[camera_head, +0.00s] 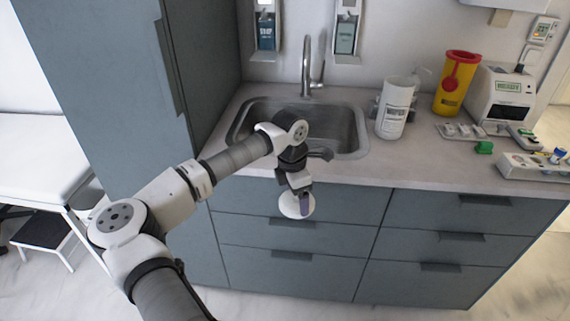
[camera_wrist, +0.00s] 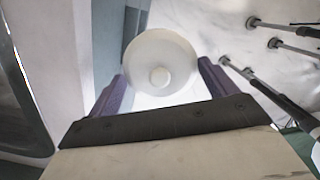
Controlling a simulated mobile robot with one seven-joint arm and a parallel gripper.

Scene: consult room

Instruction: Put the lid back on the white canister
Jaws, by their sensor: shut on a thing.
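The white canister (camera_head: 395,108) stands upright on the counter to the right of the sink, with a printed label on its front. Whether its top is open is too small to tell. My gripper (camera_head: 304,206) hangs in front of the drawers, below the counter's front edge, left of the canister and well apart from it. It is shut on a round white lid (camera_head: 290,206). In the wrist view, the lid (camera_wrist: 160,50) shows as a pale disc with a small round knob at its middle, between the purple fingers of my gripper (camera_wrist: 163,75).
The counter (camera_head: 405,160) has free room in front of the canister. A sink (camera_head: 345,125) with a tall tap (camera_head: 307,70) lies to its left. A yellow container with a red top (camera_head: 452,90), a READY device (camera_head: 503,92) and small trays (camera_head: 460,131) stand to the right.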

